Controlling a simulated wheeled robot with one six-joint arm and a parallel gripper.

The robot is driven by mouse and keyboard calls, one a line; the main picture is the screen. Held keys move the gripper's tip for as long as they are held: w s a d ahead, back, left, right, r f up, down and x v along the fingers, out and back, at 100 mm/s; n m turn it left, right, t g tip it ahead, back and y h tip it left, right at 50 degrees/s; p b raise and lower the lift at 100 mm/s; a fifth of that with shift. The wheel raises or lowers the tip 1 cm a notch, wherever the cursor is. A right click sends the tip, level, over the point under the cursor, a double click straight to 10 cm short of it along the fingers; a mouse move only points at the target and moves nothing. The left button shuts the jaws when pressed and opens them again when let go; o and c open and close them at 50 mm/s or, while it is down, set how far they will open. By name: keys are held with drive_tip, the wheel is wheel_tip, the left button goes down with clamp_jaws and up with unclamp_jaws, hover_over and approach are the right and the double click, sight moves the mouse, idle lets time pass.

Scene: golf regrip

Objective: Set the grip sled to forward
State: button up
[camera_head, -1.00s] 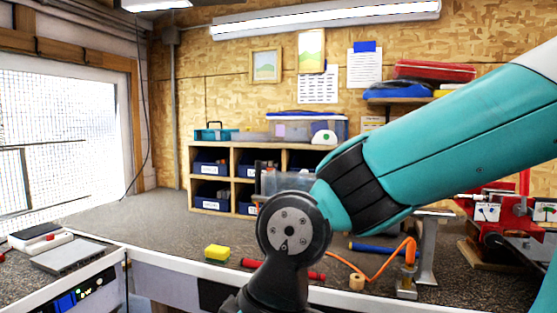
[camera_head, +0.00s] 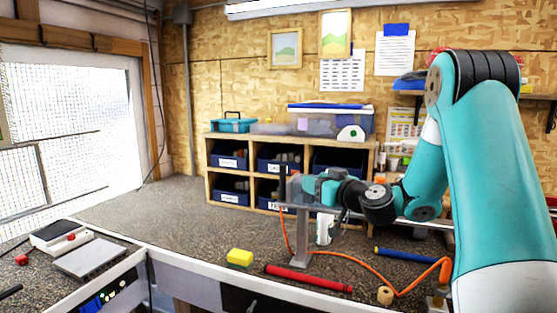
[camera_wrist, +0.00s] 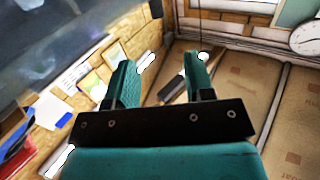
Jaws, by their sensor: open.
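No part labelled as a grip sled can be told apart. A long grey rail (camera_head: 428,222) on a post (camera_head: 301,240) stands on the bench in the head view. A clear block and a dark upright piece (camera_head: 283,182) sit at its left end, and may belong to the sled; my arm hides part of the rail. My gripper (camera_head: 313,184) is by that left end, above the rail; contact cannot be told. In the wrist view my gripper (camera_wrist: 157,70) is open and empty, its two teal fingers apart against the wall and ceiling.
A wooden cubby (camera_head: 253,180) with blue bins stands behind. The left bench (camera_head: 150,205) is mostly clear.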

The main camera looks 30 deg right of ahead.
sight(285, 169)
drive_tip(key=w+p, duration=0.3)
drive_tip(key=w, duration=0.2)
drive_tip(key=w+p, duration=0.4)
drive_tip(key=w, duration=0.1)
drive_tip(key=w+a+p, duration=0.1)
drive_tip(key=w+p, duration=0.2)
drive_tip(key=w, duration=0.2)
drive_tip(key=shift+w+r+p, duration=0.2)
drive_tip(key=shift+w+p, duration=0.05)
drive_tip(key=shift+p, duration=0.1)
drive_tip(key=shift+w+f+p, duration=0.2)
drive_tip(key=shift+w+p, duration=0.1)
drive_tip(key=shift+w, duration=0.55)
clamp_jaws()
